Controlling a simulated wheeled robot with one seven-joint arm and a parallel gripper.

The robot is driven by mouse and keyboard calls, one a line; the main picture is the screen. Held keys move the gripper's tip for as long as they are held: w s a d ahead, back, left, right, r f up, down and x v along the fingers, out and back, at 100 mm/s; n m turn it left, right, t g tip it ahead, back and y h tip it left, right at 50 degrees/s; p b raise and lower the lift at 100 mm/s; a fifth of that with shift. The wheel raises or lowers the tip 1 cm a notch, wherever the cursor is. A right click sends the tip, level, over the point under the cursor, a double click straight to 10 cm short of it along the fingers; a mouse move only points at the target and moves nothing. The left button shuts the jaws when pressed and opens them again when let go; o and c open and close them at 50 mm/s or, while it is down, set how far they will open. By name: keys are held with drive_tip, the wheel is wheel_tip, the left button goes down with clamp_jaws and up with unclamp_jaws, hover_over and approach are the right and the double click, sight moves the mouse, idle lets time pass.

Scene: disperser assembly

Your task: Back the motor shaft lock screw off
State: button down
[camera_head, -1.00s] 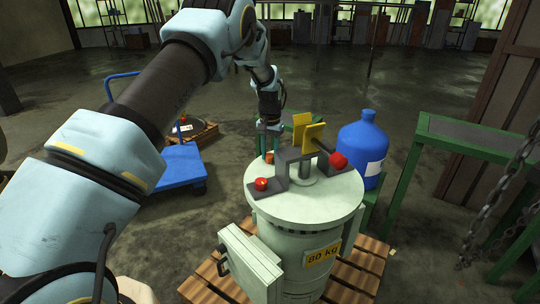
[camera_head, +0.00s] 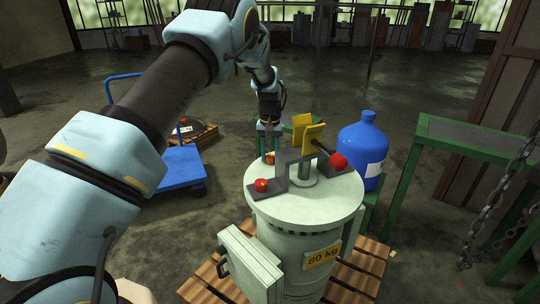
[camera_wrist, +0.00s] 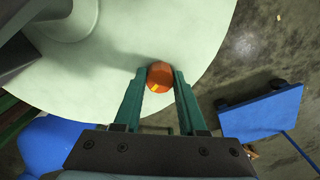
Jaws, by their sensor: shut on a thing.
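The motor (camera_head: 335,215) is a pale green upright cylinder with a flat round top plate and an "80 kg" label. An orange-red screw head (camera_wrist: 160,75) with a yellow mark sits at the plate's edge in the wrist view. I take it as the lock screw; it also shows small in the head view (camera_head: 270,157). My gripper (camera_wrist: 160,80) has its green fingers closed on both sides of this head. My gripper also shows in the head view (camera_head: 268,155), pointing down at the plate's far edge. The screw's shank is hidden.
A blue bottle (camera_head: 362,145) stands behind on the right. A blue cart (camera_head: 180,168) stands left. A green frame (camera_head: 470,150) and chain (camera_head: 495,205) are right.

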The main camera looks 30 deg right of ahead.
sight(270, 156)
drive_tip(key=shift+c, duration=2.4)
unclamp_jaws()
wheel_tip(270, 156, up, 11)
drive_tip(key=b, duration=0.1)
drive_tip(key=shift+b, duration=0.35)
drive_tip(key=shift+f, duration=0.1)
drive_tip(key=a+r+n+p, duration=0.1)
drive_tip(key=a+r+n, duration=0.15)
drive_tip(key=a, duration=1.15)
drive_tip(key=a+r+n+p, duration=0.15)
drive_tip(key=a+r, duration=0.25)
drive_tip(key=a, duration=0.9)
drive_tip(key=s+a+n+t+p, duration=0.1)
drive_tip(key=s+a+p, duration=0.1)
drive_tip(key=s+a, duration=1.4)
drive_tip(key=shift+s+a+r+n+t, duration=0.15)
drive_tip(key=shift+a+r+n+t, duration=0.2)
drive_tip(key=shift+a, duration=0.5)
